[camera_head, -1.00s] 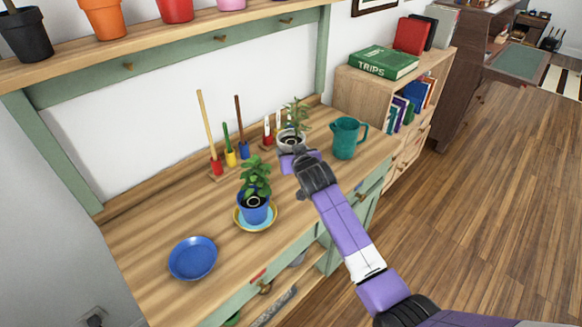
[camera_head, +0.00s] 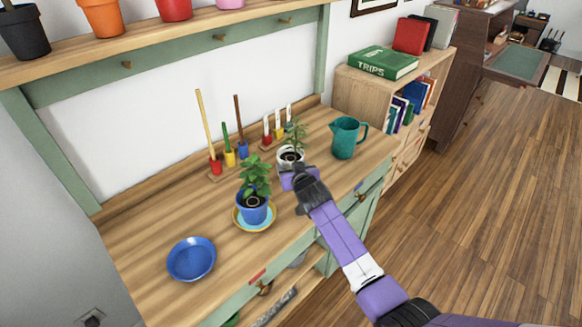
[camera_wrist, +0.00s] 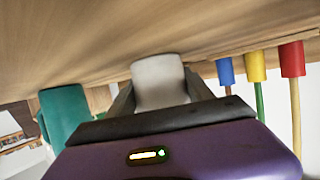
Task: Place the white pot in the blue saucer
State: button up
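The white pot (camera_head: 291,164) with a green plant is at the far part of the wooden worktop, left of the teal jug. My gripper (camera_wrist: 160,88) has a dark finger on each side of the white pot (camera_wrist: 159,76) and is shut on it. Whether its base touches the wood is hard to tell. The blue saucer (camera_head: 191,260) lies empty at the near left of the worktop. In the head view the gripper partly hides the pot's near side.
A blue pot (camera_head: 252,209) with a plant stands on a yellow-rimmed saucer (camera_head: 238,222) between the white pot and the blue saucer. Long-handled tools (camera_head: 229,156) stand along the back. A teal jug (camera_head: 344,138) is at right. The worktop around the blue saucer is clear.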

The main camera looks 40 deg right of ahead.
aim_at(288, 155)
jog(key=o, duration=0.4)
jog(key=shift+r, duration=0.2)
jog(key=p+v, duration=0.1)
jog(key=v, duration=1)
jog(key=shift+s, duration=0.1)
jog(key=shift+o, duration=1)
jog(key=shift+s+a+r, duration=0.15)
jog(key=shift+o, duration=1.2)
notch_tip(288, 155, up, 5)
jog(key=w+d+p, duration=0.1)
jog(key=w+p, duration=0.1)
jog(key=p, duration=0.2)
jog(key=shift+w+d+y+p, duration=0.2)
jog(key=shift+w+y+p, duration=0.05)
jog(key=shift+y+p, duration=0.1)
jog(key=shift+n+g+y, duration=0.3)
jog(key=shift+n+y, duration=0.35)
jog(key=shift+n, duration=0.05)
jog(key=shift+s+d+f+p+x, duration=0.15)
jog(key=shift+p+x, duration=0.1)
jog(key=shift+x, duration=1.45)
jog(key=shift+s+d+f+p+x, duration=0.15)
jog(key=shift+p+x, duration=0.1)
jog(key=shift+x, duration=1.45)
jog(key=shift+s+d+f+p+x, duration=0.15)
jog(key=shift+p+x, duration=0.1)
jog(key=shift+x, duration=1.45)
